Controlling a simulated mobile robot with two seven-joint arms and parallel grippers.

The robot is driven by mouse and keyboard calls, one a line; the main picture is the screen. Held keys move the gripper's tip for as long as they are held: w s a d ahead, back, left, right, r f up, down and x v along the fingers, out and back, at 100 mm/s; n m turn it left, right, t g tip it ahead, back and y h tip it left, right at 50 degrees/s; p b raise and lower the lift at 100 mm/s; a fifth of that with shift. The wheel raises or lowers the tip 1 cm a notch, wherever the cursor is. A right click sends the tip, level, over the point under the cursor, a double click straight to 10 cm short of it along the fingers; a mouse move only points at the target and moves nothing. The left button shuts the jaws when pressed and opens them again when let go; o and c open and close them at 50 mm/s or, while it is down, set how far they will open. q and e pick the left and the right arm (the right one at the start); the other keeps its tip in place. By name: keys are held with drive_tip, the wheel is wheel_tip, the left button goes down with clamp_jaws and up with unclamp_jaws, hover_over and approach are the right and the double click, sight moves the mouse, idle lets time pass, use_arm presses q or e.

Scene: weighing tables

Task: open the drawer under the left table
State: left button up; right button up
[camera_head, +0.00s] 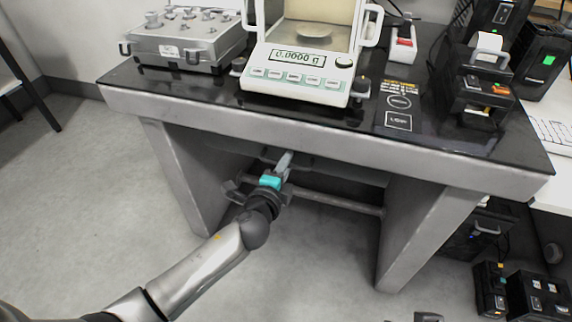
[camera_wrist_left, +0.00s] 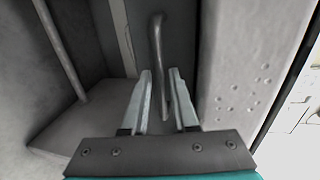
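The left table (camera_head: 330,140) has a black top and a thick grey edge. The drawer front under it is mostly in the table's shadow in the head view; in the left wrist view it seems to be the dark grey panel (camera_wrist_left: 180,35). A bent bar handle (camera_wrist_left: 156,42) stands on this panel. My left gripper (camera_head: 287,157) is under the table's front edge. In the left wrist view its two fingers (camera_wrist_left: 160,74) are apart, with the handle seen between them. Contact cannot be told. A grey part at the head view's bottom edge may belong to my right gripper.
A crossbar (camera_head: 335,202) runs between the table's legs. Black boxes (camera_head: 535,292) lie on the floor at right.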

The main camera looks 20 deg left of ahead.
use_arm(q)
drive_tip(key=shift+c, duration=0.4)
clamp_jaws()
idle(0.9)
